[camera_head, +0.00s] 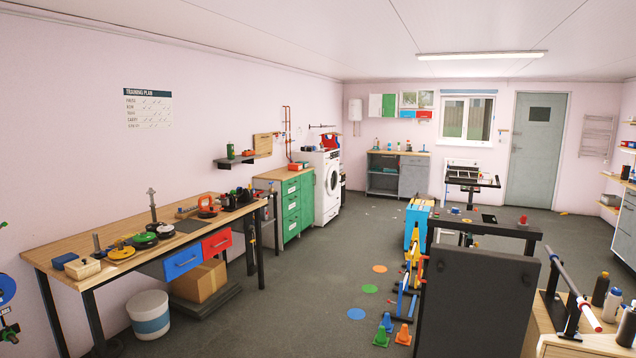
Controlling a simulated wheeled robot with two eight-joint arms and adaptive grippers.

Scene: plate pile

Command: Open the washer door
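The white washer (327,205) stands against the left wall in the far part of the room. Its front faces right, toward the open floor. Its round washer door (333,179) with dark glass shows on that front at a steep angle and looks shut, though it is small in the view. Neither of my grippers is in view.
A green drawer cabinet (291,209) stands on the near side of the washer. A long wooden workbench (91,265) with weight plates runs along the left wall, with a white bucket (149,326) below. Cones (381,337) and a dark panel (470,305) stand right; grey floor between is mostly free.

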